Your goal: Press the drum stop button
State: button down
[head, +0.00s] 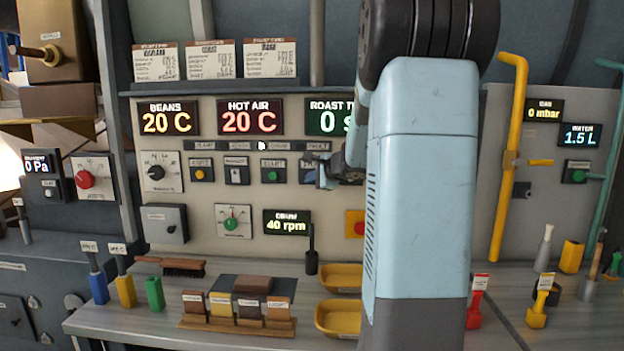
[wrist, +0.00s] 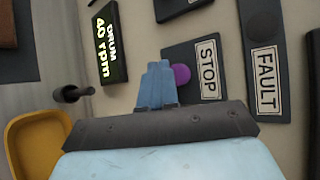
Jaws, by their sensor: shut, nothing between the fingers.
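The stop button is a purple round cap (wrist: 181,75) on a dark plate beside a white STOP label (wrist: 208,69) in the wrist view. My gripper (wrist: 157,68) is shut and empty. In that view its fingertips lie just left of the purple cap and seem to cover part of its edge; I cannot tell whether they touch it. In the head view my gripper (head: 326,172) is at the panel, right of the green button, and hides the stop button there. The drum display (head: 287,222) reads 40 rpm; it also shows in the wrist view (wrist: 108,43).
A FAULT plate (wrist: 265,66) is beside the STOP plate in the wrist view. The green button (head: 272,176) is close left of my gripper in the head view. Below are a dark-handled tool (head: 311,262) and yellow trays (head: 340,277). My arm hides the panel's right part.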

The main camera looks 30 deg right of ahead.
jog(key=shift+w+d, duration=0.1)
dwell(0.3)
jog(key=shift+w+d, duration=0.15)
jog(key=shift+w, duration=0.15)
jog(key=shift+w+d+r, duration=0.1)
jog(key=shift+w+d, duration=0.15)
jog(key=shift+w, duration=0.1)
dwell(0.9)
jog(key=shift+s, duration=0.1)
jog(key=shift+s+a, duration=0.5)
jog(key=shift+s, duration=0.15)
jog(key=s+a, duration=0.1)
jog(key=s, duration=0.1)
jog(key=s+a, duration=0.1)
jog(key=s, duration=0.1)
jog(key=shift+a, duration=0.35)
dwell(0.4)
dwell(0.6)
